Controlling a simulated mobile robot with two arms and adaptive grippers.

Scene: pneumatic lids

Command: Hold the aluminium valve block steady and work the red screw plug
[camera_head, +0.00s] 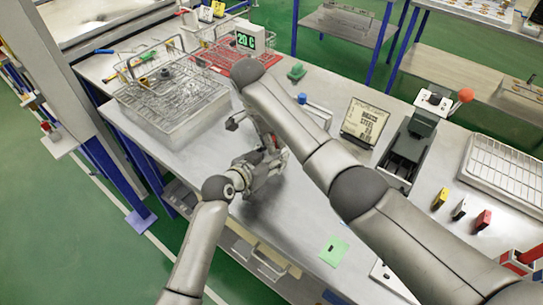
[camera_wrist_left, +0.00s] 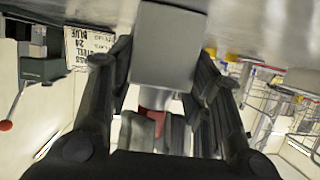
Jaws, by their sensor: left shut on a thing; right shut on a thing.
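The aluminium valve block (camera_wrist_left: 168,48) is a plain grey block in the left wrist view, between the two dark fingers of my left gripper (camera_wrist_left: 165,85), which is shut on it. The red screw plug (camera_wrist_left: 153,113) shows as a small red patch just below the block in that view, partly hidden by dark finger parts. In the head view my left gripper (camera_head: 264,166) and my right gripper (camera_head: 270,143) meet close together over the workbench. The right gripper is shut at the plug; its exact grip is hidden. The block and plug are too covered to make out in the head view.
A wire basket (camera_head: 172,100) stands at the left of the bench, a red rack (camera_head: 228,58) behind it. A label sign (camera_head: 366,122), a dark press (camera_head: 408,150) and a white tray (camera_head: 503,170) stand at the right. A green card (camera_head: 333,251) lies at the front edge.

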